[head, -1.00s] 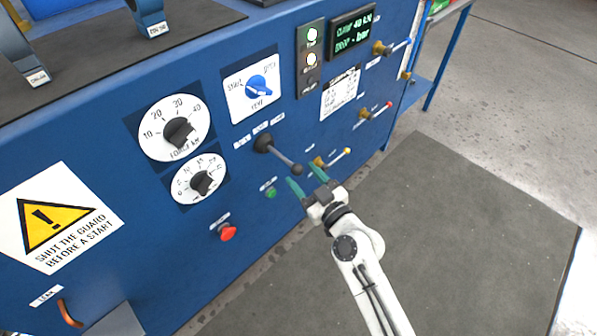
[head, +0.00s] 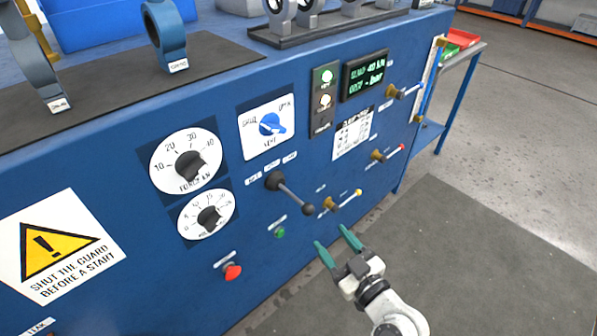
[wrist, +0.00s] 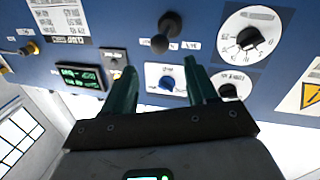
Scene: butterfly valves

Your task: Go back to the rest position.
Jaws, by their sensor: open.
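My gripper (head: 338,250) is open and empty, its two green fingers apart. In the head view it is at the lower middle, in front of the blue panel (head: 130,270) and below the black-knobbed lever (head: 293,195). In the wrist view the green fingers (wrist: 160,95) point toward the panel, with nothing between them but the view of the blue selector knob (wrist: 167,83). The fingers look clear of the lever and of the green button (head: 280,232).
The panel carries two black dials (head: 188,163), a red button (head: 232,271), brass valves with small levers (head: 341,201) and a lit display (head: 364,74). A blue-legged side table (head: 445,110) stands at the right. The grey floor mat (head: 480,250) at right is clear.

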